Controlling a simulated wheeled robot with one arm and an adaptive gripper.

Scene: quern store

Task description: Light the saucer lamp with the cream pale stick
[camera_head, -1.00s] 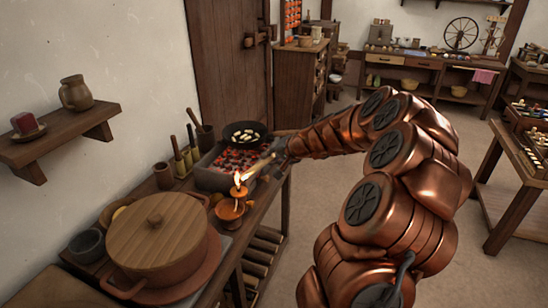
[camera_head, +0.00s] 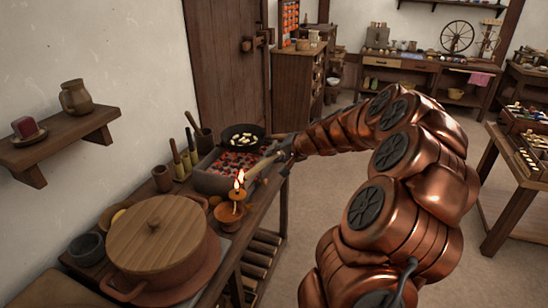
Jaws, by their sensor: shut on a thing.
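The cream pale stick (camera_head: 261,165) slants down and left from my gripper (camera_head: 283,152), which is shut on it. Its far end is alight, just above the saucer lamp. The orange clay saucer lamp (camera_head: 231,213) stands upright near the right edge of the wooden bench. Two small flames show close together at the lamp's top: one at the stick's end, one lower at the lamp's upper dish. They overlap, so I cannot tell whether stick and lamp touch. My fingertips are small and partly hidden by my arm.
A brazier of glowing coals (camera_head: 214,183) with a dark pan (camera_head: 239,146) stands behind the lamp. A large lidded pot (camera_head: 144,268) stands in front to the left. Wooden-handled tools (camera_head: 177,158) stand by the wall. The floor right of the bench (camera_head: 300,225) is clear.

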